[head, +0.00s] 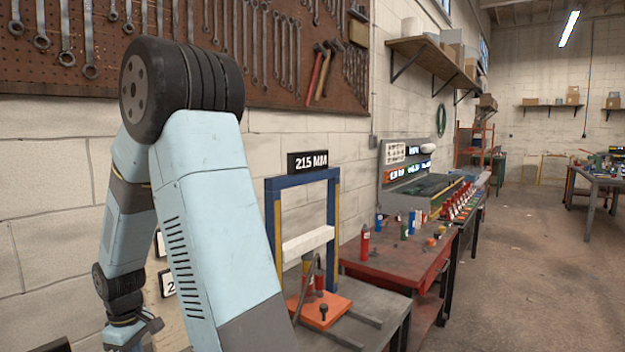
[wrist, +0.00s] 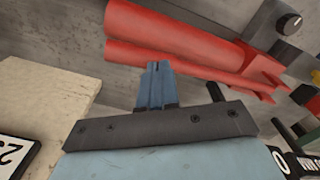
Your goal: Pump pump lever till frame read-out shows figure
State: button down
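The press frame (head: 332,212) has blue and yellow uprights, with a white crossbar (head: 307,243) across it. Its read-out (head: 308,161) on top shows 215 MM. Under the crossbar, a red jack (head: 319,283) stands on an orange base plate (head: 330,308). A thin dark curved rod, apparently the pump lever (head: 304,292), runs down beside the jack; my arm partly hides its low end. In the wrist view, my gripper (wrist: 157,68) has its blue fingers together with nothing seen between them. In the head view the gripper is low at the left, partly cut off, apart from the lever.
A red bench (head: 390,262) with small coloured parts stands right of the frame. The grey bench (head: 372,330) carries the frame. Red cylinders (wrist: 180,45) lie beyond the fingers in the wrist view. A number plate (wrist: 14,152) is at its lower left. Open floor lies right.

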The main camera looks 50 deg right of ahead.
jog(key=shift+f, duration=1.85)
jog(key=shift+r, duration=4.15)
jog(key=shift+f, duration=4.15)
jog(key=shift+d+r, duration=0.1)
jog(key=shift+r, duration=4)
